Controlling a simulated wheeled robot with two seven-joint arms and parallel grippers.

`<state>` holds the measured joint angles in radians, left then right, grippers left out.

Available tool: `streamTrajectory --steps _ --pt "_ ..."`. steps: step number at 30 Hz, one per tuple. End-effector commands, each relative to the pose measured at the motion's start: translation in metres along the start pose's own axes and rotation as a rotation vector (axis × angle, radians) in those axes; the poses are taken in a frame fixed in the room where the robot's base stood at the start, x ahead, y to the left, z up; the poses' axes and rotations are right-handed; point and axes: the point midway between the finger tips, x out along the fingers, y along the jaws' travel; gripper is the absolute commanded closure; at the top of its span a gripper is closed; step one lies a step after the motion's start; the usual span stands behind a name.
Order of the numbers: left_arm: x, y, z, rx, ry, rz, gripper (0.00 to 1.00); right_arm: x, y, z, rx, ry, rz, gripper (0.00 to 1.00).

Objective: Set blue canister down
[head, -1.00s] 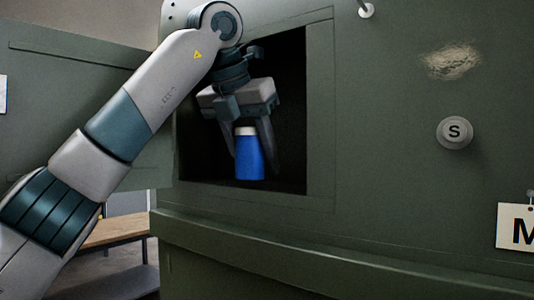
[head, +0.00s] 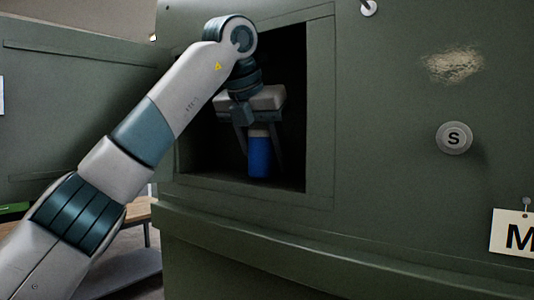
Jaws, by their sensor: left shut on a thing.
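My right gripper is not in view.
A round knob marked S (head: 454,138) and a hanging M tag (head: 514,233) are at the right. A ledge (head: 330,248) runs below the opening. A wooden table (head: 142,212) shows at the lower left.

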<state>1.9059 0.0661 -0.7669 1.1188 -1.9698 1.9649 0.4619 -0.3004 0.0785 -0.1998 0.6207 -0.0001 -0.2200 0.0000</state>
Motion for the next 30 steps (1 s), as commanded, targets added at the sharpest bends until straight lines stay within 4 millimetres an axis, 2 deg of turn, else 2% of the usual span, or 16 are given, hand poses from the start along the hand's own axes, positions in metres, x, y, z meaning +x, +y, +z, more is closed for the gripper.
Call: streamTrajectory --steps 15,16,18,30 --pt "0.0060 0.0000 -0.0047 -0.001 -0.002 0.000 0.82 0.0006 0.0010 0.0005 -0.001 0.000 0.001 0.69" --pt "0.0062 -0.0001 -0.0048 -0.001 -0.001 0.000 0.55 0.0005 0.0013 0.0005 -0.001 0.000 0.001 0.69" --pt "0.0055 -0.0002 -0.0043 -0.001 -0.001 0.000 0.38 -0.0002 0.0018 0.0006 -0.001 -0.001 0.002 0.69" --pt "0.0034 -0.0003 -0.0029 -0.001 -0.001 -0.001 0.38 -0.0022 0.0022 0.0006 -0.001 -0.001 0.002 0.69"
